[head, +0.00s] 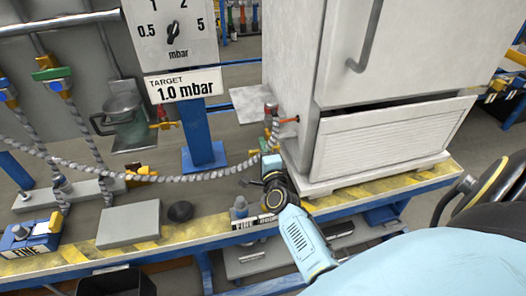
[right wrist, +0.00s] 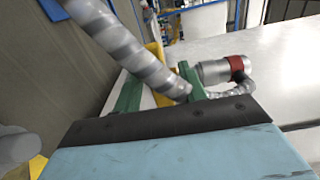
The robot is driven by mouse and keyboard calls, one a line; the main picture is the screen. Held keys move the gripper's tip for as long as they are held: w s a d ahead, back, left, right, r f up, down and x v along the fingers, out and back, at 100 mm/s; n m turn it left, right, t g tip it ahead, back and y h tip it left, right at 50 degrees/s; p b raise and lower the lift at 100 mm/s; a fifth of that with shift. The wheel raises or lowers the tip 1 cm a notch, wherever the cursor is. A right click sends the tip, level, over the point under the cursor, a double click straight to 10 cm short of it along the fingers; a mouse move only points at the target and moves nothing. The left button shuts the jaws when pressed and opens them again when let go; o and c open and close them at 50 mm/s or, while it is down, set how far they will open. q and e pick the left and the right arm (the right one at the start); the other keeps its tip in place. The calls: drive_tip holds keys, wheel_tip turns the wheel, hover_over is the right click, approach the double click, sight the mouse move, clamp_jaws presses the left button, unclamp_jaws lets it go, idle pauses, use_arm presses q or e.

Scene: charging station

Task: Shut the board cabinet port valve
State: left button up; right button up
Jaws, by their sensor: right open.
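The white cabinet (head: 390,60) stands on the bench at right. At its lower left side is a port fitting (head: 271,108) with a dark red band and a small orange-red lever (head: 289,120); I take this as the port valve. My right gripper (head: 264,148) is open just below the fitting, close to the striped hose. In the right wrist view its green fingers (right wrist: 158,92) stand apart, with the hose (right wrist: 135,50) crossing near them. A grey fitting with a red band (right wrist: 225,69) lies beyond the right finger. The lever is not clear there. My left gripper is out of view.
The striped hose (head: 190,178) runs left along the bench. A dial panel (head: 172,35) with a "1.0 mbar" target sign stands on a blue post (head: 204,142). A green jug (head: 125,115), a grey block (head: 128,224) and a "FINE" box (head: 30,240) are at left.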

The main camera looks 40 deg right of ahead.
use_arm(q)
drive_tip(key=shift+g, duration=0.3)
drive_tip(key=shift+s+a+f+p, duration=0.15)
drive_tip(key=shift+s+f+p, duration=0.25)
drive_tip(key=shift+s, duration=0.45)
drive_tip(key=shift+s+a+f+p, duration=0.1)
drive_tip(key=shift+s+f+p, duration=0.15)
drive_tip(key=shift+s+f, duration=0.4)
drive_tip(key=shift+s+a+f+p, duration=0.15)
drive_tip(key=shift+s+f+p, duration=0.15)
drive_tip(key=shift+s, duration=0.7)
use_arm(e)
drive_tip(key=v, duration=1.3)
drive_tip(key=shift+s, duration=0.2)
